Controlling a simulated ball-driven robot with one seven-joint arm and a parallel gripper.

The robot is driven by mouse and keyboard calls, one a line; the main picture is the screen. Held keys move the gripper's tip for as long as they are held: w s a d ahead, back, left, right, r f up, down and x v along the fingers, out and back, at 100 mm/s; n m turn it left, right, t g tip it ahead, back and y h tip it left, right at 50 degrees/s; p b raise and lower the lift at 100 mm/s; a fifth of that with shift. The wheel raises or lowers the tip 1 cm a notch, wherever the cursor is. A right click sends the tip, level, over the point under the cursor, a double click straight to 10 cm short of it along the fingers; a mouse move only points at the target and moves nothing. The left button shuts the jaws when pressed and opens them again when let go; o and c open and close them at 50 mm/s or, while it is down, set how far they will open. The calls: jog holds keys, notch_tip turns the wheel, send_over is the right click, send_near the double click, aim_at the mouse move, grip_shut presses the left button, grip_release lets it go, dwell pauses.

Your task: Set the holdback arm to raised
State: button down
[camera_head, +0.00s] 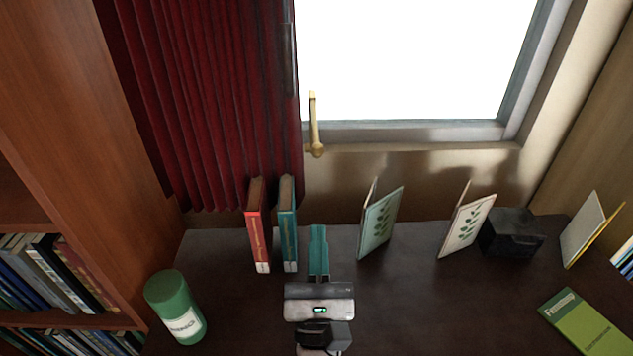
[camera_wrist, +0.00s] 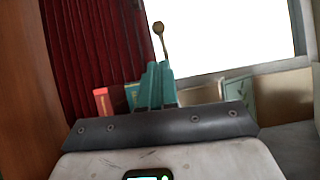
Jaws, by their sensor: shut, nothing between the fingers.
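The brass holdback arm (camera_head: 313,122) is beside the red curtain's right edge, at the window's lower left corner. In the head view its rounded knob is at the lower end and its thin shaft runs up the picture. In the wrist view the holdback arm (camera_wrist: 161,40) shows its knob at the top, with the shaft running down behind my fingers. I cannot tell its exact tilt. My gripper (camera_head: 318,228) is shut and empty over the dark desk, below and apart from the arm in the head view. Its teal fingers (camera_wrist: 154,68) point toward the window.
The red curtain (camera_head: 205,100) hangs left of the window. A red book (camera_head: 257,230) and a teal book (camera_head: 288,230) stand just left of my gripper. A leaf-pattern card (camera_head: 380,225) stands to its right. A green canister (camera_head: 174,305) is at the desk's left.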

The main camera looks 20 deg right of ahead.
jog(key=p+x, duration=0.4)
jog(key=x, duration=0.6)
dwell(0.4)
